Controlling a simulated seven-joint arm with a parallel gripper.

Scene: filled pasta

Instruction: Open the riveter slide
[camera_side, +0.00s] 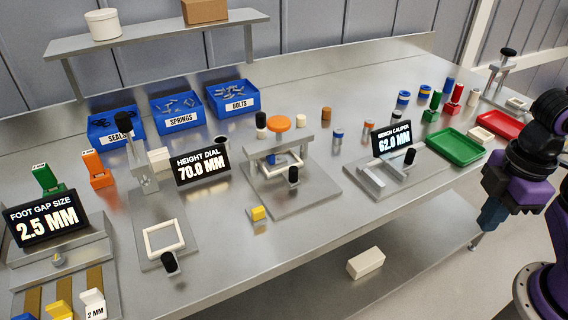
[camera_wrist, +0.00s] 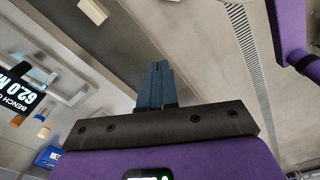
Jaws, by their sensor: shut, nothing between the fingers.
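No label reading riveter shows. The likeliest one is the press-like fixture (camera_side: 250,165) in the middle of the bench, with an orange round knob (camera_side: 279,123) on its top bridge. A pale frame-like slide (camera_side: 287,162) sits under the bridge, with a black-knobbed handle (camera_side: 293,176) at its front; how far out it stands is hard to tell. My gripper (camera_side: 484,227) is at the right, beyond the bench's front edge, pointing down, well apart from the fixture. In the wrist view my gripper (camera_wrist: 158,66) has its blue fingers together, holding nothing.
The bench caliper (camera_side: 375,178) and a green tray (camera_side: 455,146) lie between my gripper and the fixture. The height dial display (camera_side: 201,166) and a foot gap gauge (camera_side: 45,218) stand left. Blue bins (camera_side: 232,98) line the back. A white block (camera_side: 366,263) lies below the benchtop.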

